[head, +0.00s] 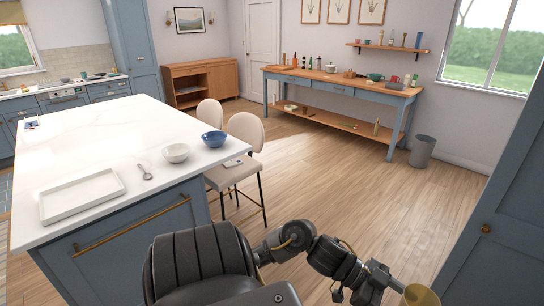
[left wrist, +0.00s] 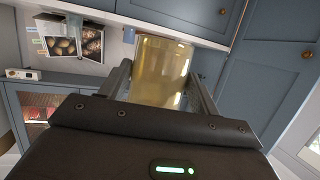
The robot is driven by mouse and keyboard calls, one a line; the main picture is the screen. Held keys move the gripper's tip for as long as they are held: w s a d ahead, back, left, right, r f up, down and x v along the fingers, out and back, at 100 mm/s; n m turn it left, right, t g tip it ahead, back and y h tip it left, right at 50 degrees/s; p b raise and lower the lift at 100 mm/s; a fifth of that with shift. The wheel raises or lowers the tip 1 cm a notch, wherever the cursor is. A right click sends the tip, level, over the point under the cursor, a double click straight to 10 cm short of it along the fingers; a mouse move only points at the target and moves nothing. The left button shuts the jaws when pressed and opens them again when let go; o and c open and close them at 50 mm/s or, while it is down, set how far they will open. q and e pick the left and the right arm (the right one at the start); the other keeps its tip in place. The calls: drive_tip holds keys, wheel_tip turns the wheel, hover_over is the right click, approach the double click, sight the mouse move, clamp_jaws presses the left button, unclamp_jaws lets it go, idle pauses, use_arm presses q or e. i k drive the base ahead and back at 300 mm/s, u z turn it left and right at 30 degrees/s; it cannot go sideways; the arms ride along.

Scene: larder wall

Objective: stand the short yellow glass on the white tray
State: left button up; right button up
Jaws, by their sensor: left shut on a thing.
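The short yellow glass (left wrist: 162,68) is clear and yellow-tinted. It sits between the two fingers of my left gripper (left wrist: 160,82) in the left wrist view, which is shut on it. In the head view the glass (head: 421,295) shows at the bottom right, partly cut off by the frame edge, at the end of my left gripper (head: 401,287). The white tray (head: 82,196) lies empty on the near left part of the white island top, far to the left of the glass. My right gripper is not in view.
On the island (head: 110,135) a spoon (head: 145,172), a white bowl (head: 176,152) and a blue bowl (head: 214,139) stand right of the tray. Stools (head: 245,130) stand beside it. A blue cabinet door (head: 500,220) is close on the right. The middle floor is clear.

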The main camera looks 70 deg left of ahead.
sight(108, 188)
drive_tip(key=u, duration=1.05)
drive_tip(key=i, duration=1.95)
drive_tip(key=u, duration=1.95)
drive_tip(key=i, duration=1.75)
drive_tip(key=u, duration=1.6)
drive_tip(key=i, duration=0.7)
drive_tip(key=u, duration=0.2)
